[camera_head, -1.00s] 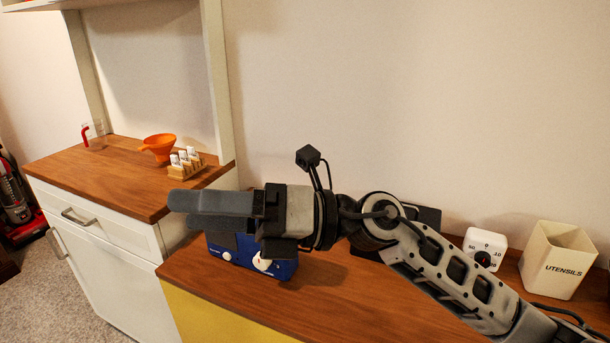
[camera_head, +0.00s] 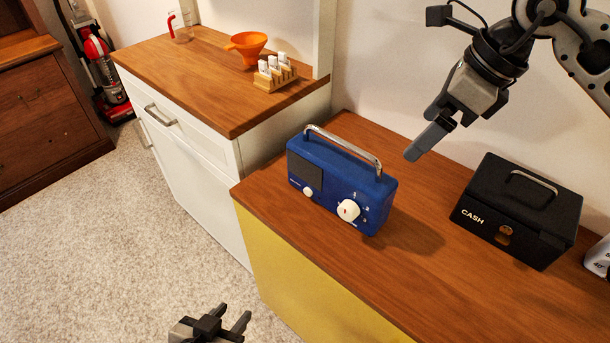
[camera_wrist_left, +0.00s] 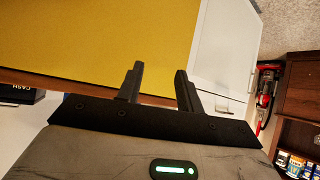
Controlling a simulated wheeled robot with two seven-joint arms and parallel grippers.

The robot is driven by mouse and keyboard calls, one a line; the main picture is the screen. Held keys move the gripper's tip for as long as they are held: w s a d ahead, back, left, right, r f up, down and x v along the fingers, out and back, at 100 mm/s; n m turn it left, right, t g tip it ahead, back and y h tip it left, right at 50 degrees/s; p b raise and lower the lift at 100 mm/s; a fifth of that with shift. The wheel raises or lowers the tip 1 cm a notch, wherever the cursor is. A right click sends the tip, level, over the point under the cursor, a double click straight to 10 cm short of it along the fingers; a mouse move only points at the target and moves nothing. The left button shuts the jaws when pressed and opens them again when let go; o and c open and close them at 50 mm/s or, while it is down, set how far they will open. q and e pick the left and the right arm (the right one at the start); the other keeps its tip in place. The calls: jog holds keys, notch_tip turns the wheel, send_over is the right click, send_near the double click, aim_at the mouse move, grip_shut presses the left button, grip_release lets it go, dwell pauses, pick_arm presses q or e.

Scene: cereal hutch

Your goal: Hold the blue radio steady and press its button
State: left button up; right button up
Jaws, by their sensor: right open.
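The blue radio (camera_head: 325,190) stands upright on the wooden counter (camera_head: 440,285), its silver handle (camera_head: 345,146) raised. Its front has a dark speaker panel, a small white button (camera_head: 308,192) and a larger white dial (camera_head: 348,210). My right gripper (camera_head: 415,153) is above the counter, right of the radio and apart from it; it is open and empty. My left gripper (camera_head: 236,315) is low at the bottom of the head view, in front of the yellow cabinet. The left wrist view shows its two fingers (camera_wrist_left: 159,69) apart with nothing between them.
A black cash box (camera_head: 518,210) stands on the counter to the right of the radio. A white cabinet (camera_head: 200,150) to the left carries an orange funnel (camera_head: 246,47) and a small rack (camera_head: 275,75). The yellow cabinet front (camera_head: 300,285) lies below the counter edge.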

aim_at(376, 179)
pick_arm(q)
jog(key=w+d+r+m+t+h, duration=0.1)
jog(key=w+d+r+m+h, duration=0.1)
jog(key=w, duration=0.5)
jog(key=w+d+r+m+t+h, duration=0.2)
jog(key=w+d+r+m+h, duration=0.1)
jog(key=w+r+h, duration=0.3)
jog(key=shift+w+d+m+t+h, duration=0.3)
jog(key=shift+w+m, duration=0.45)
jog(key=shift+m, duration=0.15)
pick_arm(e)
jog(key=x, duration=1.6)
jog(key=shift+s+a, duration=0.1)
jog(key=shift+s, duration=0.1)
jog(key=shift+c, duration=0.3)
jog(key=c, duration=1.5)
pick_arm(q)
grip_shut()
pick_arm(e)
jog(key=shift+s, duration=0.1)
